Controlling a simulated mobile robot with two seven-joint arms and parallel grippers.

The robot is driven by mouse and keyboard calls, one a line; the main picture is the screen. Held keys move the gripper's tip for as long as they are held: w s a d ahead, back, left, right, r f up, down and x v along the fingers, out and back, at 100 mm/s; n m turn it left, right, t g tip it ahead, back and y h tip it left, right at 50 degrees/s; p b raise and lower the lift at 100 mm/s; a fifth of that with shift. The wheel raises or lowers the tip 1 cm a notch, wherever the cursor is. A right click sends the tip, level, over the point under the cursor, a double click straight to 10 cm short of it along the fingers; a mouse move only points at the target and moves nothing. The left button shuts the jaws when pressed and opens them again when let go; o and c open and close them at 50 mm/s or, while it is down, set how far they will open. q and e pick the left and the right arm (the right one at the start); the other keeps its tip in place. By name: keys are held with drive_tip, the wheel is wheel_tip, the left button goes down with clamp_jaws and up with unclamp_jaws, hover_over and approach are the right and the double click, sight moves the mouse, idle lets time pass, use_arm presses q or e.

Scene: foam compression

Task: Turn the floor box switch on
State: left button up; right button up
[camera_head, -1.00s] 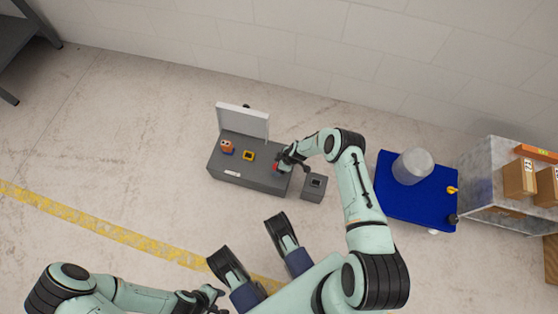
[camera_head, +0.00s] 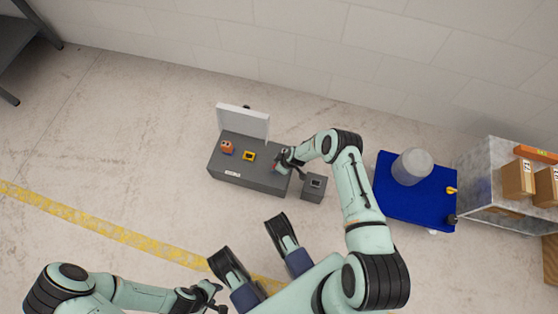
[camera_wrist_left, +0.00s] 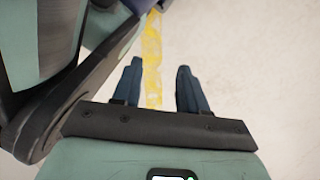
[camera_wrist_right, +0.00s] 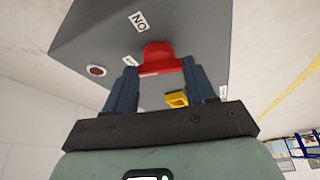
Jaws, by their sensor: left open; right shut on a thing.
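The grey floor box (camera_head: 245,180) stands on the floor with its white lid (camera_head: 243,120) raised at the back. In the right wrist view the box (camera_wrist_right: 90,35) has a red knob (camera_wrist_right: 158,56), an "ON" label (camera_wrist_right: 138,21) and a round red indicator (camera_wrist_right: 96,71). My right gripper (camera_wrist_right: 158,68) is shut on the red knob, one finger on each side. In the head view my right gripper (camera_head: 279,166) is at the box's right end and largely hides the knob. My left gripper (camera_wrist_left: 158,75) is open and empty, away from the box, low in the head view (camera_head: 217,296).
An orange part (camera_head: 227,147) and a yellow part (camera_head: 249,156) are on the box top. A small grey box (camera_head: 313,187) stands close on the right. Farther right are a blue platform (camera_head: 395,205) with a grey cylinder (camera_head: 412,167) and a shelf (camera_head: 485,185).

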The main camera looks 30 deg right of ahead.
drive_tip(key=m+h, duration=0.1)
drive_tip(key=m, duration=0.1)
drive_tip(key=shift+a+m, duration=0.2)
drive_tip(key=shift+m, duration=0.2)
drive_tip(key=shift+a+m+h, duration=0.1)
drive_tip(key=shift+m+h, duration=0.3)
drive_tip(key=shift+m, duration=0.4)
drive_tip(key=shift+m+h, duration=0.3)
drive_tip(key=shift+m, duration=0.7)
drive_tip(key=m, duration=0.1)
drive_tip(key=m+h, duration=0.1)
drive_tip(key=shift+a+m+b, duration=0.2)
drive_tip(key=shift+m+b, duration=0.1)
drive_tip(key=shift+b, duration=0.1)
drive_tip(key=shift+m+h, duration=0.4)
drive_tip(key=shift+m, duration=0.5)
use_arm(q)
drive_tip(key=shift+s+a+f+g, duration=0.1)
drive_tip(key=shift+s+f+g, duration=0.25)
drive_tip(key=shift+s, duration=0.55)
use_arm(e)
drive_tip(key=shift+w+a+m+g+h, duration=0.1)
drive_tip(key=shift+m+g+h, duration=0.2)
drive_tip(key=shift+m, duration=0.65)
drive_tip(key=shift+w+a+m+g+h, duration=0.1)
drive_tip(key=shift+m+g+h, duration=0.15)
drive_tip(key=shift+m, duration=1.1)
drive_tip(key=o, duration=1)
drive_tip(key=shift+o, duration=0.2)
